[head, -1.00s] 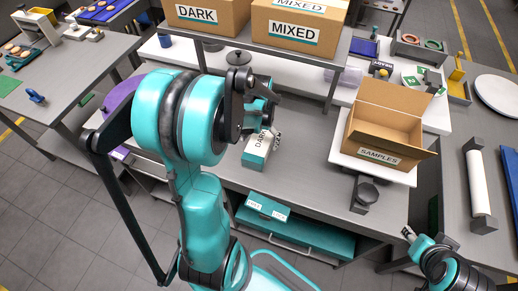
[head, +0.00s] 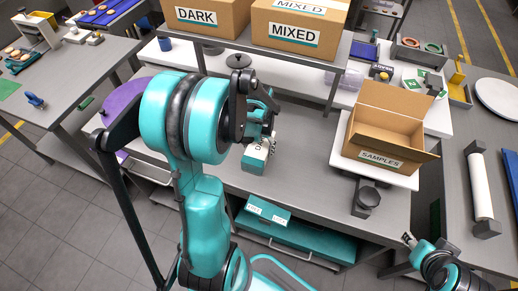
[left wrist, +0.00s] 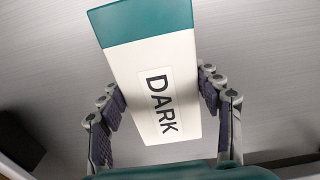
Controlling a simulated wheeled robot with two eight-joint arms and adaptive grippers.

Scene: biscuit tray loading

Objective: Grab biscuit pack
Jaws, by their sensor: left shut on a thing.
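The biscuit pack (head: 255,160) is a white box with a teal end, on or just above the grey bench in the head view; I cannot tell which. In the left wrist view the pack (left wrist: 155,75) shows its "DARK" label between the two fingers. My left gripper (head: 270,140) is shut on the pack, with one finger along each side. The left arm and gripper hide the pack's upper part in the head view. My right gripper (head: 409,240) is at the lower right, away from the pack, and its opening is unclear.
An open cardboard box marked "SAMPLES" (head: 380,159) stands on a white pad to the right. A dark round-topped device (head: 367,198) is in front of it. Closed "DARK" (head: 197,15) and "MIXED" (head: 292,32) cartons sit on the raised shelf. Bare bench lies between pack and open box.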

